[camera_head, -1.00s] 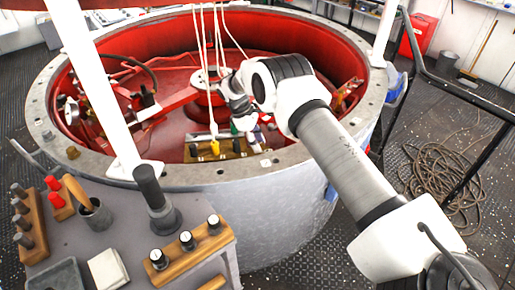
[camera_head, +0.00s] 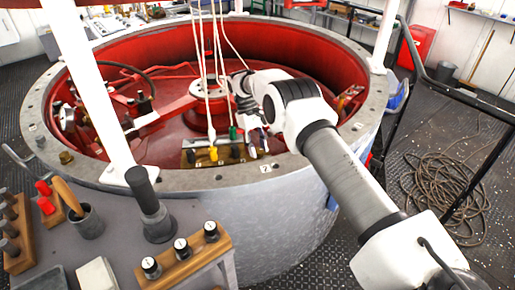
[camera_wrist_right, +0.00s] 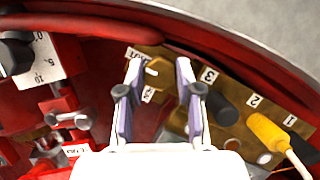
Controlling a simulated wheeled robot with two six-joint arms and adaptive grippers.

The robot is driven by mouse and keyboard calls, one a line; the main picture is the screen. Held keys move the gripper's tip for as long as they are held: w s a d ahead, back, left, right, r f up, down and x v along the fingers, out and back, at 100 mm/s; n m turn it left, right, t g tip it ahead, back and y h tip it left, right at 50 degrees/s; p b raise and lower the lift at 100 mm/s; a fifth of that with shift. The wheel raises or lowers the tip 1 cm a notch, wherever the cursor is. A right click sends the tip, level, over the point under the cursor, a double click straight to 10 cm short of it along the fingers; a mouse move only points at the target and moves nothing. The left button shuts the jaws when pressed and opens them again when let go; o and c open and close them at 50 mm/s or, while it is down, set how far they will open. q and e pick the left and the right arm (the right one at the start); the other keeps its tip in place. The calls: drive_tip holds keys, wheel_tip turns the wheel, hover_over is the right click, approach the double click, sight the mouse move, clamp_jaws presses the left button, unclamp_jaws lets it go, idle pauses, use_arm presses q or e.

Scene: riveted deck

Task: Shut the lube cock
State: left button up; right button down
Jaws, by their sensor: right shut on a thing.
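My right gripper (camera_head: 260,146) reaches down inside the red-walled tub beside a brass block (camera_head: 205,157). The gripper is shut on this knob, though a gap shows at the right finger. The brass block (camera_wrist_right: 187,118) there carries black and yellow handles and tags 3, 2 and 1. I cannot tell surely which fitting is the lube cock, nor its setting. My left gripper is out of view.
The tub's grey rim (camera_head: 205,181) surrounds the work area. Pale cords hang down to the handles. A white post (camera_head: 98,110) stands at the left. A side table holds a row of numbered knobs (camera_head: 181,250). Coiled rope (camera_head: 445,195) lies on the deck at right.

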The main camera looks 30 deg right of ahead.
sight(258, 149)
drive_tip(key=shift+s+f, duration=0.15)
drive_tip(key=shift+f, duration=0.05)
drive_tip(key=c, duration=0.8)
unclamp_jaws()
drive_tip(key=shift+r, duration=0.1)
wheel_tip(258, 149, up, 10)
drive_tip(key=shift+f, duration=0.1)
